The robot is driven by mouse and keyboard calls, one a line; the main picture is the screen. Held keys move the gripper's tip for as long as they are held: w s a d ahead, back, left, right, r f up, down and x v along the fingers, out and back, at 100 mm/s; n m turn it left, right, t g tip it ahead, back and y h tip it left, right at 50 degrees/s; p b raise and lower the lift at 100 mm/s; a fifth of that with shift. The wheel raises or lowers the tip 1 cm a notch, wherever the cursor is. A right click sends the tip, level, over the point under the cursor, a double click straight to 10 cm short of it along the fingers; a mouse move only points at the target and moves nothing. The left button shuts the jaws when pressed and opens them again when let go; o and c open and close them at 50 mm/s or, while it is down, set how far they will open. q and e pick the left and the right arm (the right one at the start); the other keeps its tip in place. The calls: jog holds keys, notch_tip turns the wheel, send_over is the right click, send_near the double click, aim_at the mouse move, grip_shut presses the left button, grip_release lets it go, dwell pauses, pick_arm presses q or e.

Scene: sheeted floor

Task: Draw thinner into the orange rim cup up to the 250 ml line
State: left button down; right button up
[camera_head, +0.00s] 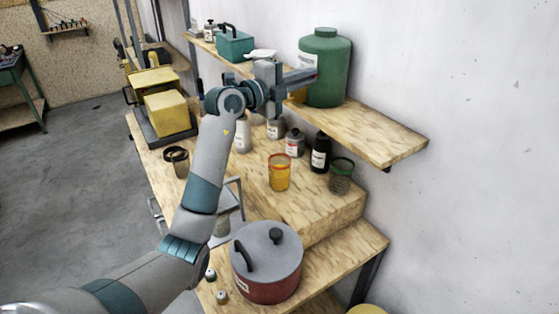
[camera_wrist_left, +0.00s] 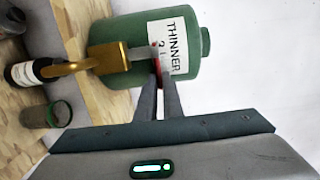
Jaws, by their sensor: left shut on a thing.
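The green thinner container (camera_head: 327,68) stands on the upper shelf; its THINNER label faces the left wrist view (camera_wrist_left: 172,46). A brass tap (camera_wrist_left: 108,57) comes out of its front, its spout hanging over the shelf edge. My left gripper (camera_head: 303,76) is at the container's front, shut on the tap's small red handle (camera_wrist_left: 157,70), mostly hidden by the fingers. The orange rim cup (camera_head: 280,175) stands upright on the raised wooden level below and looks amber inside; its 250 ml line cannot be read. I cannot tell whether it is under the spout. My right gripper is out of view.
A green rim cup (camera_head: 341,176) and a dark bottle (camera_head: 320,152) stand right of the orange rim cup. Several bottles stand behind it. A red pot (camera_head: 268,276) sits on the lower front bench. A teal box (camera_head: 235,46) is farther along the shelf.

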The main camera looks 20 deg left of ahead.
pick_arm(q)
jog(key=shift+d+n+y+p, duration=0.1)
jog(key=shift+n+y+p, duration=0.25)
jog(key=shift+p, duration=0.4)
